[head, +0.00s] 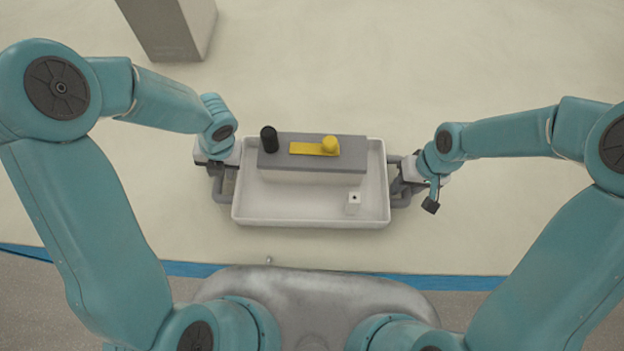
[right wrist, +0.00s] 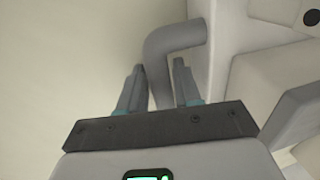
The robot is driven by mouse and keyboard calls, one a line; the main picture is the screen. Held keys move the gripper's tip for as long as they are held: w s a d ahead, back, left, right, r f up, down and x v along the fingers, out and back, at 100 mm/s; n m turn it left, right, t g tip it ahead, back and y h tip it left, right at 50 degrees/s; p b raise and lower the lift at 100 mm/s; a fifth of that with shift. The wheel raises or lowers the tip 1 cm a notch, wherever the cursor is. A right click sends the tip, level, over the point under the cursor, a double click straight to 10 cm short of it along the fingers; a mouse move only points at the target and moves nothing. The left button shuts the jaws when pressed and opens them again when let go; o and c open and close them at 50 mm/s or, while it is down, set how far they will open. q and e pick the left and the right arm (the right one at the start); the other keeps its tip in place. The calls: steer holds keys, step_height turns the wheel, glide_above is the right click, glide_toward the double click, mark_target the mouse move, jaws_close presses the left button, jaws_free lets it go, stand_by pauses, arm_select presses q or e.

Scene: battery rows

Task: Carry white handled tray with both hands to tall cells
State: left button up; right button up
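The white handled tray (head: 310,222) is level in front of me in the head view, with pale floor all round it and no stand visible under it. My right gripper (head: 404,182) is at its right grey handle (head: 397,201); in the right wrist view the gripper's fingers (right wrist: 160,82) lie on both sides of the grey handle tube (right wrist: 172,40). My left gripper (head: 217,168) is at the left grey handle (head: 218,190), its fingertips mostly hidden. The tall cells cannot be made out.
In the tray are a grey-topped box (head: 312,170), a black cylinder (head: 268,140), a yellow piece (head: 315,149) and a small white cube (head: 354,198). A grey block (head: 172,30) stands on the floor at the upper left. A blue floor stripe (head: 460,283) runs near me.

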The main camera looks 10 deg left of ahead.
arm_select(q)
jaws_close()
arm_select(e)
jaws_close()
arm_select(q)
steer(key=shift+r, duration=0.15)
arm_select(e)
steer(key=shift+r, duration=0.15)
